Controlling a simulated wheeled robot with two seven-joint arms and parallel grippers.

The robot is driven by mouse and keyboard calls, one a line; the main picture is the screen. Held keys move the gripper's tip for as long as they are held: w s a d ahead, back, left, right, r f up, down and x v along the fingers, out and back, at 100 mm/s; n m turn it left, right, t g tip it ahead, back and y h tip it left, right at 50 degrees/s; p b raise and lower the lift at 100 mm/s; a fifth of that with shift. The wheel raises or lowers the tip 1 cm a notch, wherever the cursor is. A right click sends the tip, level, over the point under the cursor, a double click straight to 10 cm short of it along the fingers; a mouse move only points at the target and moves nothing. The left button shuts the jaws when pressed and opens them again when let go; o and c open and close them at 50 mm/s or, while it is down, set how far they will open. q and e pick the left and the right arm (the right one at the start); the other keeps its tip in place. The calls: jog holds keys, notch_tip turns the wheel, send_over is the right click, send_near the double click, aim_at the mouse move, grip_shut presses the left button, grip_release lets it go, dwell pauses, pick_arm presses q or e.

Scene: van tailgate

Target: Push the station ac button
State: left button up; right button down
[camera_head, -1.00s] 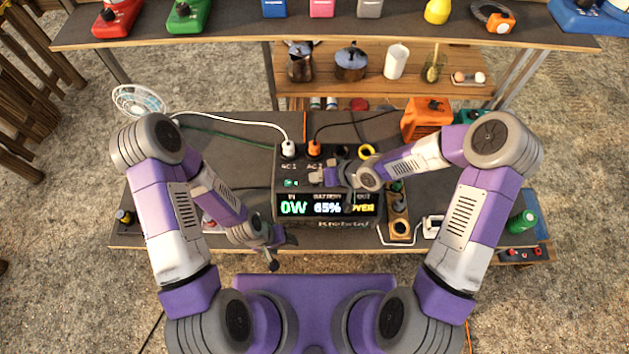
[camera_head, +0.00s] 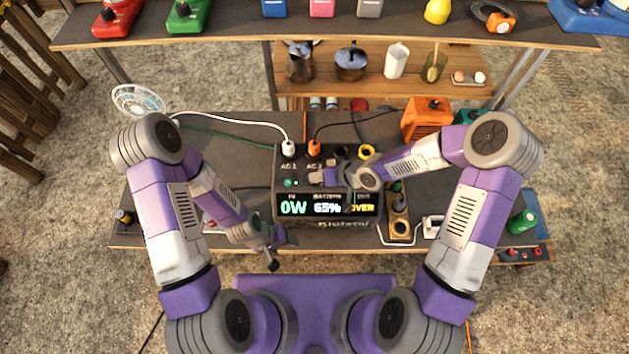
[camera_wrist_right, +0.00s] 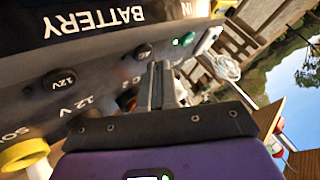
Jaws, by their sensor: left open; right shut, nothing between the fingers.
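The dark power station (camera_head: 283,212) stands on the bench with its screen (camera_head: 325,206) lit, showing 0W, a percentage near 63 and yellow OVER. A green-lit button (camera_head: 290,183) sits on its control face below the AC 1 label; it also shows in the right wrist view (camera_wrist_right: 186,40). A dark button (camera_wrist_right: 143,52) and a 12V button (camera_wrist_right: 58,79) are beside it. My right gripper (camera_head: 316,177) is shut and empty over the control face, its fingertips (camera_wrist_right: 161,68) close to the dark button; contact cannot be told. My left gripper (camera_head: 283,254) is open and empty near the bench's front edge.
A white plug (camera_head: 288,150) and an orange plug (camera_head: 314,149) stand at the station's back, with cables. A power strip (camera_head: 399,217) and a white-handled item (camera_head: 433,226) lie at the right. A fan (camera_head: 138,100) stands at the left.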

jog(key=shift+f, duration=0.4)
jog(key=shift+f+b, duration=0.2)
jog(key=shift+b, duration=0.2)
jog(key=shift+r, duration=0.2)
jog(key=shift+r+p, duration=0.45)
jog(key=shift+p, duration=0.15)
jog(key=shift+r, duration=0.1)
notch_tip(320, 180, up, 6)
jog(key=p, duration=0.5)
dwell(0.4)
